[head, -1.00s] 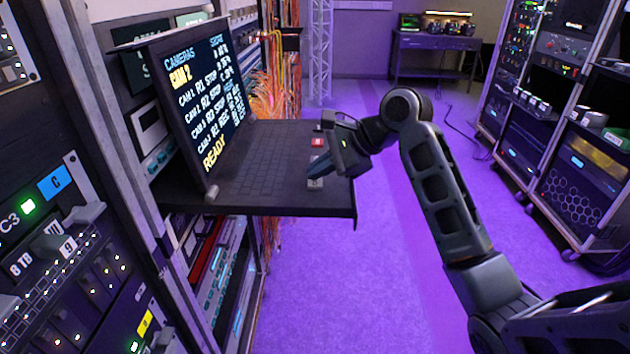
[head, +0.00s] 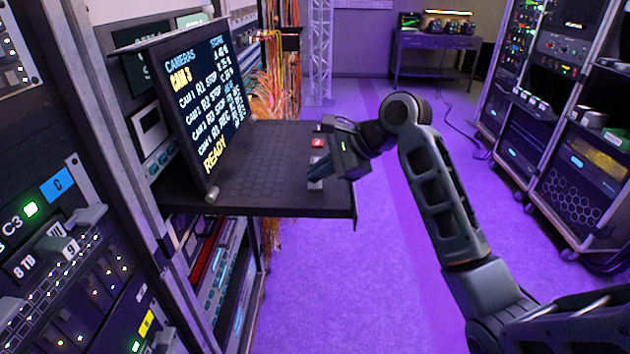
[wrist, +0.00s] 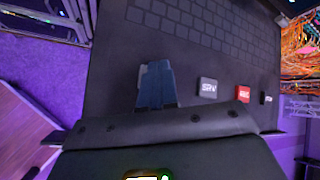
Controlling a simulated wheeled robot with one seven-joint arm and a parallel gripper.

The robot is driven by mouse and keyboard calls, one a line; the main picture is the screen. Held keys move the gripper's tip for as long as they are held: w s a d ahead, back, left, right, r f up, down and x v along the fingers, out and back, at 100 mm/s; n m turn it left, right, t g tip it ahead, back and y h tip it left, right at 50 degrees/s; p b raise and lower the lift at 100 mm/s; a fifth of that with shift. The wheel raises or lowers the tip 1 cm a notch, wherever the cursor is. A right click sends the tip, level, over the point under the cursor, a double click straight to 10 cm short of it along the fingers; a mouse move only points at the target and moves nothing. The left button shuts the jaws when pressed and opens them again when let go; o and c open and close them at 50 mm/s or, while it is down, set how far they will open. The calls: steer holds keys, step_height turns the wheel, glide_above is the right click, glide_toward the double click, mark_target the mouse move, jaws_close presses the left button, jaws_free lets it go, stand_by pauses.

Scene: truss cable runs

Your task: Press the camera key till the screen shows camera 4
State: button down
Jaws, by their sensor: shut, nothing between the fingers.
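The screen (head: 205,95) on the pull-out console stands upright at its left side. It reads CAMERAS and, in yellow, CAM 3, with READY at the bottom. My gripper (head: 318,174) is shut and empty, pointing down over the right edge of the keyboard shelf. Its fingertips are at the nearest key (head: 315,185) of a short row; whether they touch it is unclear. In the wrist view the shut fingers (wrist: 155,84) cover whatever lies beneath them. A grey SRV key (wrist: 208,88) and a red REC key (wrist: 243,93) are beside them.
The keyboard shelf (head: 270,200) juts out from the left rack at mid-height. Another small dark key (wrist: 266,98) is beyond the red one. Cable bundles (head: 275,80) hang behind the shelf. A rack (head: 560,120) stands at the right, with open purple floor between.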

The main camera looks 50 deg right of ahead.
mark_target(319, 185)
steer(key=shift+r+p, duration=0.8)
steer(key=shift+p, duration=0.2)
step_height(319, 185, up, 3)
steer(key=p, duration=0.3)
steer(key=shift+r, duration=0.95)
stand_by(2.9)
